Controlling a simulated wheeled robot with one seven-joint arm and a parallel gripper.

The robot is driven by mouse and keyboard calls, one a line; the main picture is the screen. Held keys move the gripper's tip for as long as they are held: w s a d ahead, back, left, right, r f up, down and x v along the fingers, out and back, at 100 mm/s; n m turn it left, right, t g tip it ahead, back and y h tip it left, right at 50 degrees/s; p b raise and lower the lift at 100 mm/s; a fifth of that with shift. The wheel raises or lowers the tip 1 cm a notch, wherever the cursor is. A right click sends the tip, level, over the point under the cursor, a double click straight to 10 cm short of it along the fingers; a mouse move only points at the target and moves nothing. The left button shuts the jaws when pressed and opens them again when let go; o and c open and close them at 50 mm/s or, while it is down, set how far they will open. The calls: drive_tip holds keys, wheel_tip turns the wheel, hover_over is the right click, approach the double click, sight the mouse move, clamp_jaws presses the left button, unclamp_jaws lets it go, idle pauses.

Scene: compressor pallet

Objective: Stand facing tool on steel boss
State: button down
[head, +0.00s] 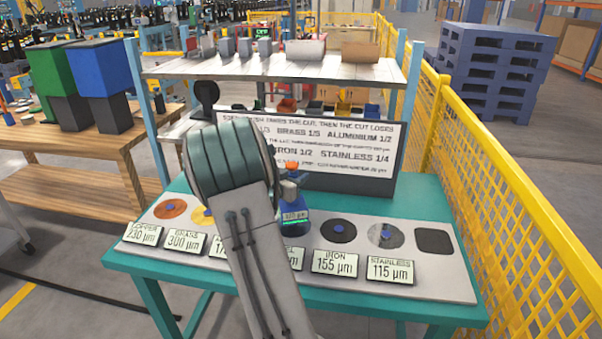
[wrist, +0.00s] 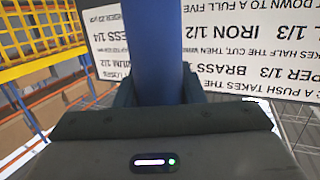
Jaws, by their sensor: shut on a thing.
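The facing tool (head: 294,222) is a blue upright body with a small lit display and an orange top, seen just right of my arm in the head view. My gripper (wrist: 158,92) is shut on its blue shaft (wrist: 153,45) in the wrist view. In the head view the tool stands or hovers over the steel place, behind a partly hidden label (head: 295,257) ending in "EL". The steel boss is hidden by the tool and my arm, so I cannot tell whether they touch.
The iron disc (head: 338,231) and stainless disc (head: 386,235), both with blue centres, lie to the right, then an empty black pad (head: 434,241). The copper disc (head: 170,209) is at left. A sign board (head: 350,150) stands close behind. A yellow fence (head: 500,190) borders the right.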

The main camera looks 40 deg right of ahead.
sight(296, 211)
drive_tip(key=shift+f, duration=1.65)
drive_tip(key=shift+f, duration=0.2)
drive_tip(key=c, duration=0.9)
unclamp_jaws()
drive_tip(key=shift+f, duration=0.1)
drive_tip(key=shift+c, duration=0.2)
